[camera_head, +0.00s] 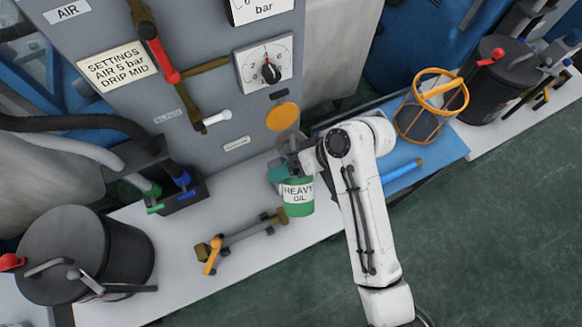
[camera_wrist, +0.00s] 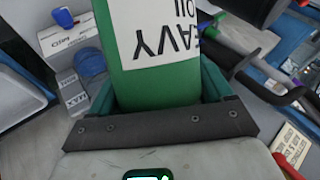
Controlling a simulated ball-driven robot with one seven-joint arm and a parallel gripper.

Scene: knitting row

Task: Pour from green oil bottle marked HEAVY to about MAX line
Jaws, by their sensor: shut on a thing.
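The green bottle (camera_head: 299,209) has a white label reading HEAVY OIL and stands out in front of the grey panel, over the light bench. My gripper (camera_head: 279,176) has teal fingers closed around the bottle's side. In the wrist view the bottle (camera_wrist: 160,88) fills the middle between both fingers (camera_wrist: 157,95), with its label seen upside down. The bottle's mouth is not visible. I cannot tell whether the bottle touches the bench.
An orange disc (camera_head: 282,117) and a dial (camera_head: 264,63) are on the panel just behind. A brass fitting assembly (camera_head: 240,237) lies on the bench, left of the bottle. A black pot (camera_head: 85,255) stands left. An orange-rimmed basket (camera_head: 427,112) stands on the blue mat, right.

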